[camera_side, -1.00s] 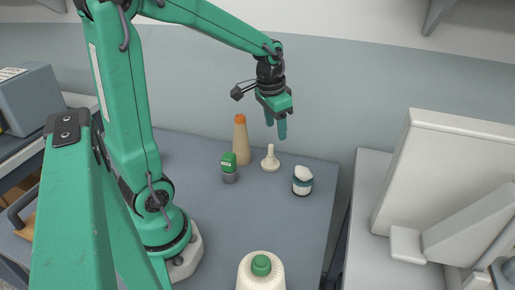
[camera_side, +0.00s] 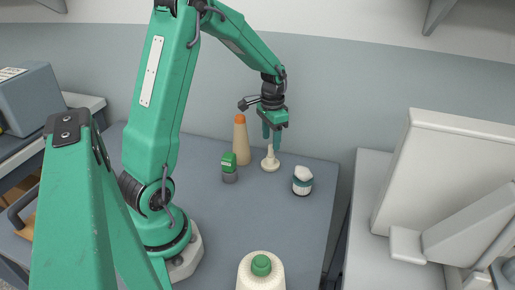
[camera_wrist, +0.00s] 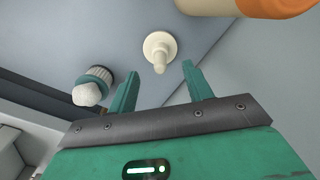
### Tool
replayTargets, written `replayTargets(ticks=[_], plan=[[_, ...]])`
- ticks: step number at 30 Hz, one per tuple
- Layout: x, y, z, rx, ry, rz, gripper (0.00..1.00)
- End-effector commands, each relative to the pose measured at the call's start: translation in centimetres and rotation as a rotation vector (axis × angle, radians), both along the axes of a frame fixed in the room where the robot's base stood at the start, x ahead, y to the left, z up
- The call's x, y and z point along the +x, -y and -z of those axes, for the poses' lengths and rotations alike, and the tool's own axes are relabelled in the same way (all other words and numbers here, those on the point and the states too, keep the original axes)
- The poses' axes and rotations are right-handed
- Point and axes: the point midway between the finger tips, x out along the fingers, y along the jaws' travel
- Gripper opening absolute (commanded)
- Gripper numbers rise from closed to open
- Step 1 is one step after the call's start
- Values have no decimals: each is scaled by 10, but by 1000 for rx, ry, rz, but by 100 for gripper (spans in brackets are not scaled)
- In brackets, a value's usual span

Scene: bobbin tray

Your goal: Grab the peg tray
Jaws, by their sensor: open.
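The peg tray, a cream round base with an upright peg (camera_side: 270,163), stands on the grey-blue table near its back edge. It also shows in the wrist view (camera_wrist: 159,49), ahead of my fingertips and between their lines. My gripper (camera_side: 271,143) is open and points down above it, with the fingers close to the top of the peg. I cannot tell whether a finger touches the peg.
A tan cone with an orange tip (camera_side: 241,142) stands just left of the peg. A green and grey item (camera_side: 229,168) is in front of the cone. A dark-banded jar with a white top (camera_side: 302,181) stands right. A cream spool (camera_side: 261,274) is at the front.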

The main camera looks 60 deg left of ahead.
Motion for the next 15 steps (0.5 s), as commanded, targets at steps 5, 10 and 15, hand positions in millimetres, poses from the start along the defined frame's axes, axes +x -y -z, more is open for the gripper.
replayTargets(ticks=[5,10,15], plan=[[-1,0,16,-1,-3,0,51],[0,0,20,0,0,0,51],[0,0,23,-1,-2,0,51]])
